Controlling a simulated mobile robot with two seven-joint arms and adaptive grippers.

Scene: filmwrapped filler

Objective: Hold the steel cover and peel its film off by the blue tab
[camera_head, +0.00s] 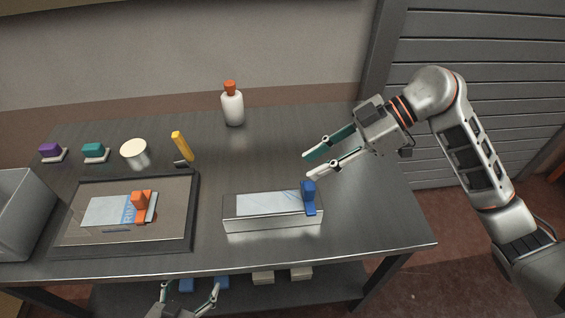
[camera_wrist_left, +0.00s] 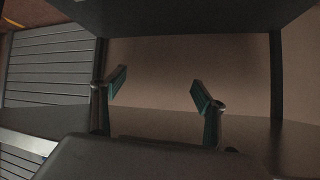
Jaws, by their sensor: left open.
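The steel cover (camera_head: 262,222) lies on the middle of the table near its front edge. A pale, shiny film (camera_head: 262,204) covers its top. The blue tab (camera_head: 309,194) stands up at its right end. My right gripper (camera_head: 307,167) is open and empty, its fingertips above and behind the blue tab, apart from it. My left gripper (camera_head: 189,288) is low at the table's front edge, left of the cover and apart from it. It is open and empty; its two fingers also show apart in the left wrist view (camera_wrist_left: 159,88).
A grey bin (camera_head: 25,215) stands at far left.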

